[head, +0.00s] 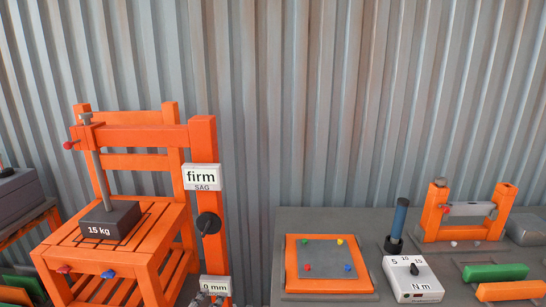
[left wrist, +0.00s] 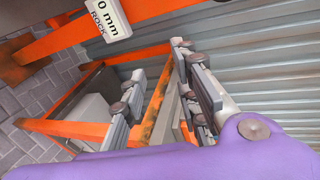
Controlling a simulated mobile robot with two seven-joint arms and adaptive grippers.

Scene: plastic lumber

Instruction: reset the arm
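My left gripper (left wrist: 160,95) shows in the left wrist view with its two grey fingers apart. I see nothing held between them. Orange beams and a pale grey surface lie behind the gap. In the head view, small grey metal parts show at the bottom edge, just under the 0 mm sign (head: 215,283); I cannot tell whether they belong to my gripper. My right gripper is in neither view.
An orange slatted chair (head: 150,163) carries a dark 15 kg block (head: 110,219) under a rod. A post with a firm SAG sign (head: 202,177) stands beside it.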

